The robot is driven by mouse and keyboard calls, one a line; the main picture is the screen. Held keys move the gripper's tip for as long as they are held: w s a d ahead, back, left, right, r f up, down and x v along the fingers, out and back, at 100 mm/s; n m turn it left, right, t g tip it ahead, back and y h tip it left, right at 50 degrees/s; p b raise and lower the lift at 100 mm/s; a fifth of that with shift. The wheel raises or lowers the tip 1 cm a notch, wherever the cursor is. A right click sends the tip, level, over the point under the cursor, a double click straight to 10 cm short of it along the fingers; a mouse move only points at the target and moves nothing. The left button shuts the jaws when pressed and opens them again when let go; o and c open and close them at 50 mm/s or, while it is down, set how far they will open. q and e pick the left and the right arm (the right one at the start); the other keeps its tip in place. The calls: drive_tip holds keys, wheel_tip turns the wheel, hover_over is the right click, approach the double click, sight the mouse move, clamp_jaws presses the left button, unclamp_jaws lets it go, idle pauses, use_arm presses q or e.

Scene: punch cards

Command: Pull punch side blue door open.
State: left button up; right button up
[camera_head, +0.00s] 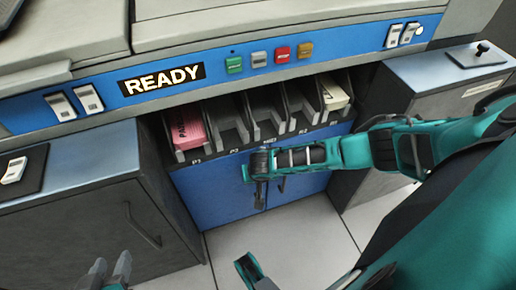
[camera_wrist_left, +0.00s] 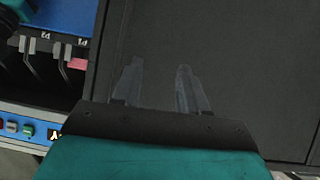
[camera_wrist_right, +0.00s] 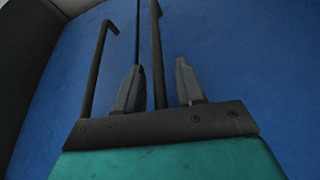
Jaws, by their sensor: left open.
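Two blue doors (camera_head: 218,200) close the low cabinet under the card slots, with their seam near the middle. Each has a dark bar handle close to the seam: a left handle (camera_head: 260,196) and a right handle (camera_head: 283,185). My right gripper (camera_wrist_right: 160,80) is open at the doors. In the right wrist view one handle (camera_wrist_right: 157,45) runs between its parted fingers, and the other handle (camera_wrist_right: 94,75) stands outside them. In the head view my arm partly covers the handles. My left gripper (camera_head: 110,266) is open and empty, facing the dark left cabinet.
The dark left cabinet (camera_head: 90,235) has its own bar handle. Card slots above hold a pink card stack (camera_head: 187,130) and a cream one (camera_head: 333,95). A READY display (camera_head: 161,79) and coloured buttons line the blue panel. Pale floor (camera_head: 240,250) lies before the doors.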

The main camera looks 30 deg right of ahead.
clamp_jaws()
idle(0.3)
idle(0.3)
